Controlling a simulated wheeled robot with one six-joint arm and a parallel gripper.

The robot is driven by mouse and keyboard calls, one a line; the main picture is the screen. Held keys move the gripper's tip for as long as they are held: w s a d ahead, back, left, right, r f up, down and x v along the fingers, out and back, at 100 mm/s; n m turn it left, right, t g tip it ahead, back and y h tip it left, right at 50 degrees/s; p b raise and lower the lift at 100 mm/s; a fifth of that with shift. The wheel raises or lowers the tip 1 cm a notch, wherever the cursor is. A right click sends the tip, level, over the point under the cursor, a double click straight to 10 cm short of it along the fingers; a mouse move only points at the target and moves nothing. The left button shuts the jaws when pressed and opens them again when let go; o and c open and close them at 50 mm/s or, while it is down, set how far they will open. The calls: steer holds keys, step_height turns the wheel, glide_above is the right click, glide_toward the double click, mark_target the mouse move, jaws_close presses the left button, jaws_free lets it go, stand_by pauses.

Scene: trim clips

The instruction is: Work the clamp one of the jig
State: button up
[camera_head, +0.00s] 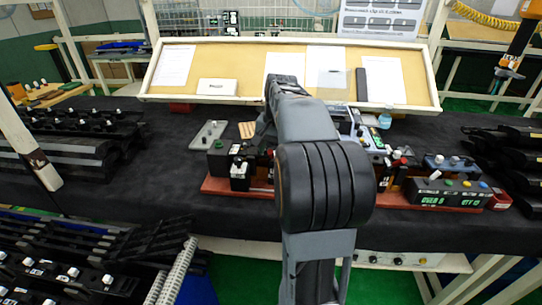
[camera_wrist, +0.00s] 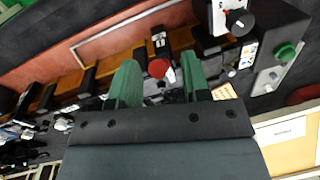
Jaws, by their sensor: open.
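The jig, on a red base (camera_head: 228,188), lies across the black-covered bench, its middle hidden behind my arm in the head view. A small white clamp-like part (camera_head: 239,172) stands near its left end. In the wrist view the jig's red strip (camera_wrist: 110,45) crosses the upper picture. My gripper (camera_wrist: 160,78) is open, its two green fingers apart. A round red knob (camera_wrist: 158,68) shows between the fingers; I cannot tell whether it is at finger depth. A black knob on a white block (camera_wrist: 218,15) is at upper right. Which part is clamp one is unclear.
A dark box with a green button (camera_wrist: 286,52) stands right of the fingers. In the head view, a control box (camera_head: 450,194) sits at the jig's right. Racks of black parts (camera_head: 60,150) fill the left, and a notice board (camera_head: 245,60) stands behind.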

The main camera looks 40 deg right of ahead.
steer(key=shift+w+a+f, duration=0.1)
steer(key=shift+f, duration=0.85)
jaws_close()
